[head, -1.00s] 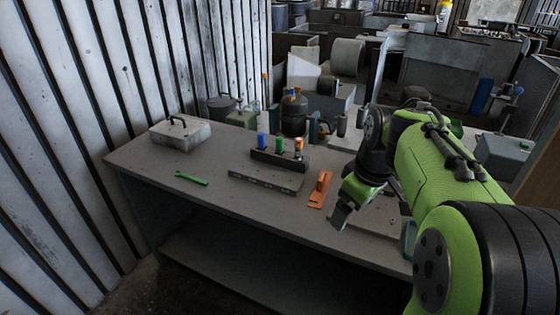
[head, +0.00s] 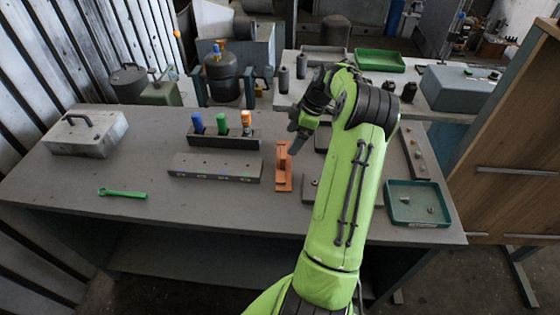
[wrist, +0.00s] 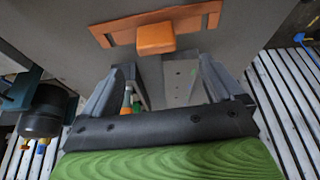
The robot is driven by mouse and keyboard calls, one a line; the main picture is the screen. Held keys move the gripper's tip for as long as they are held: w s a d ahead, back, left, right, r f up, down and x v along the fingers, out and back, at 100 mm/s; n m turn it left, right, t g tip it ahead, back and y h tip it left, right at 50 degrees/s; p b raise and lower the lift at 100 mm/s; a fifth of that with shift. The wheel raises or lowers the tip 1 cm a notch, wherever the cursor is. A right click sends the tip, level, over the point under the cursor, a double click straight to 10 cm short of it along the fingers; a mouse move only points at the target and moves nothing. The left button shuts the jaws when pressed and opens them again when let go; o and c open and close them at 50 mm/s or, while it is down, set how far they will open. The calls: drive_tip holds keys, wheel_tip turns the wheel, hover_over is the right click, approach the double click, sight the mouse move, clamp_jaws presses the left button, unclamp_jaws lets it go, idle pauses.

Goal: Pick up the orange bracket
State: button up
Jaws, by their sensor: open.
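The orange bracket (head: 284,170) lies on the grey workbench (head: 90,208), right of a long grey block. It is a flat plate with a raised block in its middle; in the wrist view the bracket (wrist: 156,28) shows at the top, beyond the fingertips. My gripper (head: 298,143) is above the bench, just right of the bracket's far end in the head view. In the wrist view my gripper (wrist: 165,75) has its two fingers spread apart, with nothing held between them. The fingers do not appear to touch the bracket.
A grey block (head: 215,168) with holes lies left of the bracket. Behind it a dark rack (head: 222,140) holds blue, green and orange-topped items. A green wrench (head: 122,193) and a metal box (head: 86,134) lie further left. A green tray (head: 418,204) sits at right.

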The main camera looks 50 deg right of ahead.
sight(284, 152)
drive_tip(key=x, duration=0.7)
drive_tip(key=b+x, duration=0.1)
drive_tip(key=x, duration=0.2)
drive_tip(key=shift+w+d+f, duration=0.1)
drive_tip(key=shift+d+f, duration=0.15)
drive_tip(key=shift+f, duration=0.05)
drive_tip(key=shift+r, duration=0.1)
drive_tip(key=shift+c, duration=0.4)
drive_tip(key=c, duration=1.2)
